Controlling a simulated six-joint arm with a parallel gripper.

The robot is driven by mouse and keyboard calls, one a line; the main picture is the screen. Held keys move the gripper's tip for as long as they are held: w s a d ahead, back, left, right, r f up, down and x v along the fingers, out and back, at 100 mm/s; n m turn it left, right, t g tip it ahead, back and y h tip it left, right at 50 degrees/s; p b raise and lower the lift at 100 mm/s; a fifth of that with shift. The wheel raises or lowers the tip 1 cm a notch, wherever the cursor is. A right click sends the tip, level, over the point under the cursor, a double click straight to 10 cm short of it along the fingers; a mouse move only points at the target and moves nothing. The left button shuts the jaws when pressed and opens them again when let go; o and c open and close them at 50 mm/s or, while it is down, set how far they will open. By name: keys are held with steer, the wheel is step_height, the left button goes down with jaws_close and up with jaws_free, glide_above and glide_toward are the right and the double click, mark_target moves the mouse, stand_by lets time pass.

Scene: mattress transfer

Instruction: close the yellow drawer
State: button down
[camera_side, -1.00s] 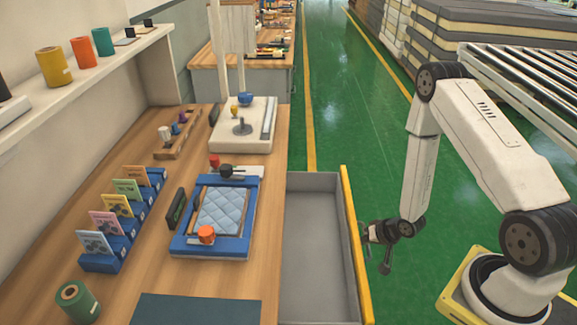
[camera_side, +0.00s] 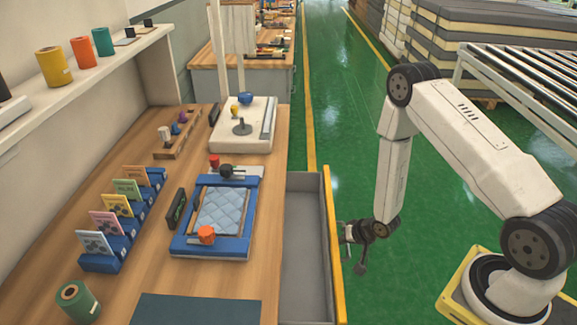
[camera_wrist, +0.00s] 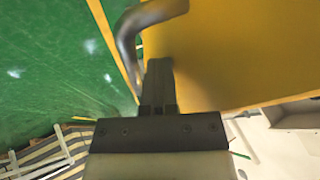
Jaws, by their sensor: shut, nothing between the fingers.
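The yellow drawer front (camera_side: 334,245) stands out from the right side of the workbench, with part of the empty grey drawer inside (camera_side: 304,235) showing. In the wrist view the yellow front (camera_wrist: 235,50) fills the upper right, with a curved metal handle (camera_wrist: 130,35) on it. My gripper (camera_side: 345,230) is at the outer face of the drawer front in the side view. In the wrist view its shut fingers (camera_wrist: 158,75) are against or very close to the yellow face beside the handle. Nothing is held. The exact contact point is hidden.
The workbench (camera_side: 130,230) carries a blue frame with a quilted pad (camera_side: 222,210), a row of card holders (camera_side: 120,210) and a green roll (camera_side: 75,298). A roller conveyor (camera_side: 520,85) stands at the right. Green floor is clear between bench and arm base.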

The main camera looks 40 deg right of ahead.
glide_above(303, 255)
steer(key=shift+w, duration=0.15)
steer(key=shift+r, duration=0.15)
stand_by(0.6)
steer(key=v, duration=0.9)
steer(key=shift+s+r, duration=0.25)
steer(key=shift+s, duration=0.1)
steer(key=s+a+f+m+y, duration=0.1)
steer(key=s+y, duration=0.4)
steer(key=s, duration=0.7)
steer(key=shift+a+f+g+y, duration=0.4)
steer(key=shift+a+f, duration=0.2)
steer(key=shift+f, duration=0.1)
steer(key=shift+a+f, duration=0.1)
